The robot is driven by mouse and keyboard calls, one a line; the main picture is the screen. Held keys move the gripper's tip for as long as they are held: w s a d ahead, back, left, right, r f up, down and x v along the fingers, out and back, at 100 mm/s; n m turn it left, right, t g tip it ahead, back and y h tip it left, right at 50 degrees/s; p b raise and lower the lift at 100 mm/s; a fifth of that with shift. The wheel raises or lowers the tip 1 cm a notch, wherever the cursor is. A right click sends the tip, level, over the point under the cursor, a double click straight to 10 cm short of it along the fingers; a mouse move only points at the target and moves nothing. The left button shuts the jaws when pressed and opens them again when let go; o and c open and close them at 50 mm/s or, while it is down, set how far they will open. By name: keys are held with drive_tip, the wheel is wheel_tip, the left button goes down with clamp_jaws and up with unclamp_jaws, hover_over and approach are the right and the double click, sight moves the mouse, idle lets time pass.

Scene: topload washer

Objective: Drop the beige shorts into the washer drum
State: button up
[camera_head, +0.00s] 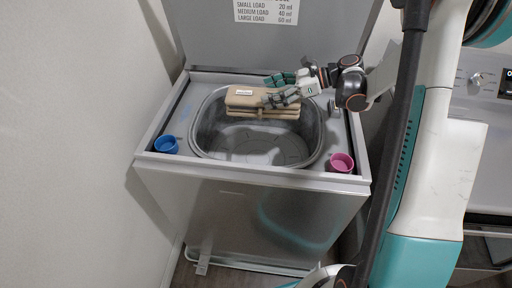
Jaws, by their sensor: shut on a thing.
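The shorts hide part of the drum's far wall. I cannot tell exactly how far below the rim they hang.
The washer lid (220,40) stands open at the back. A blue cup (166,145) sits on the left front corner of the washer top, and a pink cup (341,162) on the right front corner. A second appliance (490,130) stands at right. A wall is close at left.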

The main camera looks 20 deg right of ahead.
drive_tip(key=shift+f+b, duration=0.4)
drive_tip(key=shift+f, duration=0.65)
drive_tip(key=o, duration=1.4)
drive_tip(key=shift+c, duration=0.2)
drive_tip(key=v, duration=1.2)
